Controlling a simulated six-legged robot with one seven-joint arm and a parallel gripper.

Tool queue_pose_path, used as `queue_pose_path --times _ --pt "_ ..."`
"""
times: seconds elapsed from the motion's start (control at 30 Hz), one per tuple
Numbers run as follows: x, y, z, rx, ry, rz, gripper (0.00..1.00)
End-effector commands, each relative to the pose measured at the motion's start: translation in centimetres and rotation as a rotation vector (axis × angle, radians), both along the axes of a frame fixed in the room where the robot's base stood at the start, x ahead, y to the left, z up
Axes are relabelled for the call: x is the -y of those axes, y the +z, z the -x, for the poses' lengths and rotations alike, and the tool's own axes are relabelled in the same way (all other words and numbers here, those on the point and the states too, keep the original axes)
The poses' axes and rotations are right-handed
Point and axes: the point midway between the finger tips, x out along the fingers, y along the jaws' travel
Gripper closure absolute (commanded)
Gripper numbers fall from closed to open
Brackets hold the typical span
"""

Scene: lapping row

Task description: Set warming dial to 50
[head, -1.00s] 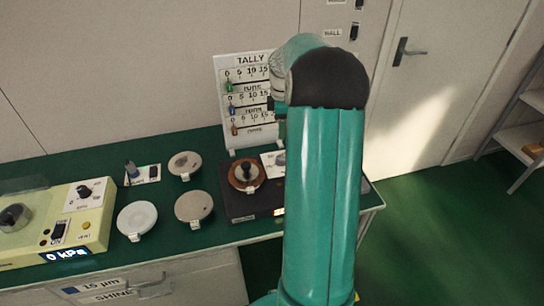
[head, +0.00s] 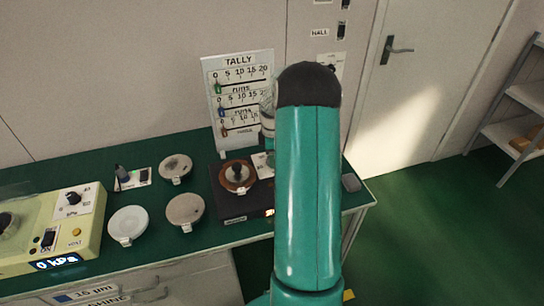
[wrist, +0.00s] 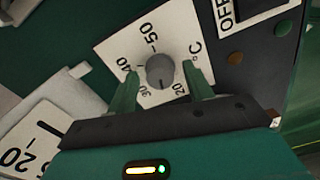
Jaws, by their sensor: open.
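The warming dial is a round grey knob (wrist: 160,71) on a white scale plate (wrist: 146,42) marked 20, 30, 40, 50 and °C in the wrist view. A dark mark on the knob points down in that picture, towards the low end between 20 and 30. My gripper (wrist: 161,68) is open, with one green finger on each side of the knob. I see gaps between the fingers and the knob.
A dark panel with an OFF label (wrist: 226,14) and coloured round buttons lies beside the dial. In the head view a tally board (head: 238,100) stands behind the heater. Several pale discs and a cream vacuum box (head: 75,232) are to the left.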

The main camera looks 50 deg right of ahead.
Motion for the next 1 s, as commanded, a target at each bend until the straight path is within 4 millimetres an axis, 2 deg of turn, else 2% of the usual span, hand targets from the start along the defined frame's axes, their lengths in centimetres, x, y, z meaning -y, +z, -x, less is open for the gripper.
queue_pose_path --times 0.33,0.57,1.0 --pt "0.01 -0.58 0.02 0.000 -0.001 0.000 0.49" --pt "0.02 -0.55 0.02 0.000 -0.001 0.000 0.94" --pt "0.02 -0.50 0.03 0.000 -0.073 0.001 0.93"
